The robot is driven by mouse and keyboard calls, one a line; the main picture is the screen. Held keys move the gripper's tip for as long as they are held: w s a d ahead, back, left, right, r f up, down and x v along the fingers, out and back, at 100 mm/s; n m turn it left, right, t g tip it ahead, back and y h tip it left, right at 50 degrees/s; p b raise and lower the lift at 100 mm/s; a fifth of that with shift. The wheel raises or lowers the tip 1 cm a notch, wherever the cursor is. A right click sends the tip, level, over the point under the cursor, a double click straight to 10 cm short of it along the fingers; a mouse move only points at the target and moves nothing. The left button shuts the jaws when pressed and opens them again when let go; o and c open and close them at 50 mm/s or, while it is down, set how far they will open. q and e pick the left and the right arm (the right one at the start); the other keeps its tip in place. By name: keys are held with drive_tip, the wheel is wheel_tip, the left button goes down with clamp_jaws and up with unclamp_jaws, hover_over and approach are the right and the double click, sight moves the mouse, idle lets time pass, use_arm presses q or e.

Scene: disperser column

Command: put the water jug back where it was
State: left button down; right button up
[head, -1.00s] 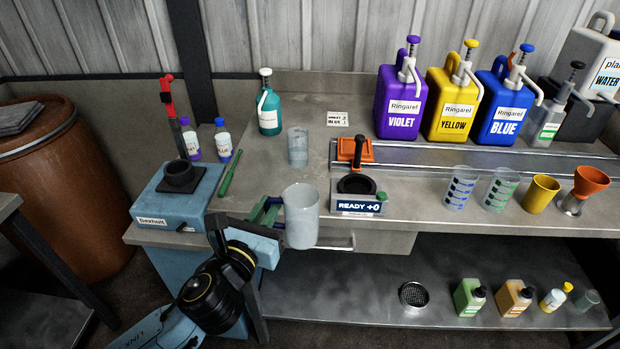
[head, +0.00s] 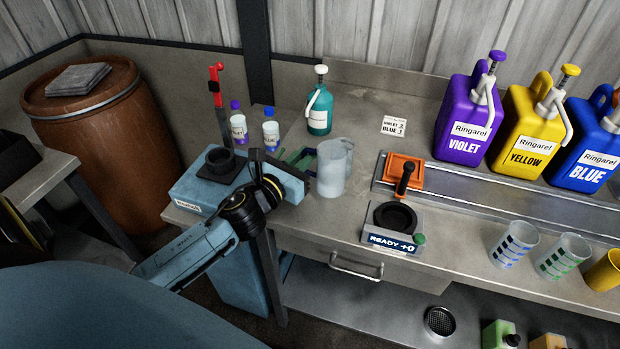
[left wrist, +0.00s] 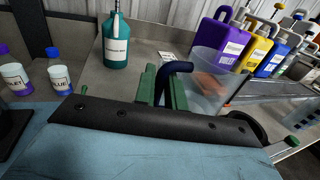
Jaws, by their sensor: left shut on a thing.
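The water jug (head: 331,170) is a clear, whitish, translucent vessel over the bench, right of the blue Saxholt device. My left gripper (head: 312,160) comes from the left and is shut on the jug's handle. In the left wrist view the dark blue handle (left wrist: 176,68) sits between the green fingers (left wrist: 163,88), with the clear jug body (left wrist: 212,75) to the right. The jug looks upright. I cannot tell whether its base touches the bench. My right gripper is not in view.
A teal pump bottle (head: 319,112) stands behind the jug. The mixing station (head: 392,224) with its orange part (head: 405,170) is to the right. Two small bottles (head: 238,128) and the blue device (head: 200,188) are left. Violet and yellow jugs (head: 468,118) stand at back right.

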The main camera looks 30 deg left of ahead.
use_arm(q)
drive_tip(key=shift+f, duration=0.85)
wheel_tip(320, 180, down, 2)
drive_tip(key=shift+w+f+b, duration=0.1)
drive_tip(key=shift+f+b, duration=0.1)
drive_tip(key=shift+b, duration=0.45)
drive_tip(key=shift+f, duration=0.25)
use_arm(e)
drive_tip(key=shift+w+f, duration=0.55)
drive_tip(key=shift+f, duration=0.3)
use_arm(q)
drive_tip(key=shift+f, duration=0.1)
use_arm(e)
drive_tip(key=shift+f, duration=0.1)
use_arm(q)
drive_tip(key=shift+f+b, duration=0.15)
drive_tip(key=shift+b, duration=0.15)
drive_tip(key=c, duration=1.5)
unclamp_jaws()
drive_tip(key=shift+o, duration=0.2)
